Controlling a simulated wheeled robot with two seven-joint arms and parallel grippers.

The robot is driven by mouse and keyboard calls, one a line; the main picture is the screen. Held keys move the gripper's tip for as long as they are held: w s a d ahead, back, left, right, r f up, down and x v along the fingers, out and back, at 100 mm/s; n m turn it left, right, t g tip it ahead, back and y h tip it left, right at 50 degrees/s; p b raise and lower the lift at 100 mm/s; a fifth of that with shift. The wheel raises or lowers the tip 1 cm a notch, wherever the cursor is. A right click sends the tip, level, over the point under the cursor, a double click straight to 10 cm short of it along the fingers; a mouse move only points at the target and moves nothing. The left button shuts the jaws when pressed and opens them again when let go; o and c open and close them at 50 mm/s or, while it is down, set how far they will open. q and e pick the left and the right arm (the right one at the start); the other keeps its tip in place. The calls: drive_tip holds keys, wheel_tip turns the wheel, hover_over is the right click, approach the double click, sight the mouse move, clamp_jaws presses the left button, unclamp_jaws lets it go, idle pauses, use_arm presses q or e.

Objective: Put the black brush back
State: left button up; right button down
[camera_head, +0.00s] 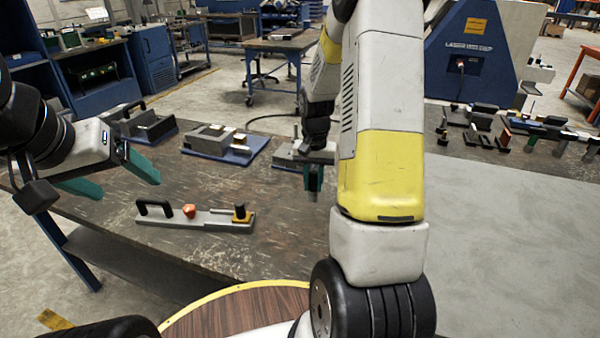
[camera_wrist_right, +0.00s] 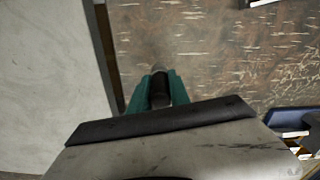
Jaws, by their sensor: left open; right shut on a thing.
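My right gripper (camera_head: 314,182) is above the worn table and right of the grey holder, partly beside my own arm. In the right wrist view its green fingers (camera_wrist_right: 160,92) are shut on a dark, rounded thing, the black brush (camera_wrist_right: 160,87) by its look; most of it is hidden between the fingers. The grey holder (camera_head: 190,218) lies on the table with a black handle, an orange piece (camera_head: 190,210) and a yellow block with an upright black piece (camera_head: 240,212). My left gripper (camera_head: 112,177) is open and empty, left of the holder.
Behind the holder stand several grey fixtures on blue bases, one at the left (camera_head: 140,125) and one in the middle (camera_head: 222,142). More small parts (camera_head: 480,125) stand at the back right. The grey surface (camera_head: 510,230) at right is clear.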

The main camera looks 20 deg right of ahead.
sight(315, 184)
drive_tip(key=shift+w+d+f, duration=0.35)
drive_tip(key=shift+w+f, duration=0.25)
drive_tip(key=shift+f, duration=0.05)
drive_tip(key=shift+w+d+f, duration=0.3)
drive_tip(key=shift+w+f, duration=0.3)
drive_tip(key=shift+f, duration=0.05)
drive_tip(key=shift+w+d+f, duration=0.35)
drive_tip(key=shift+w+f, duration=0.25)
drive_tip(key=shift+f, duration=0.05)
drive_tip(key=shift+f, duration=0.1)
drive_tip(key=c, duration=1.2)
unclamp_jaws()
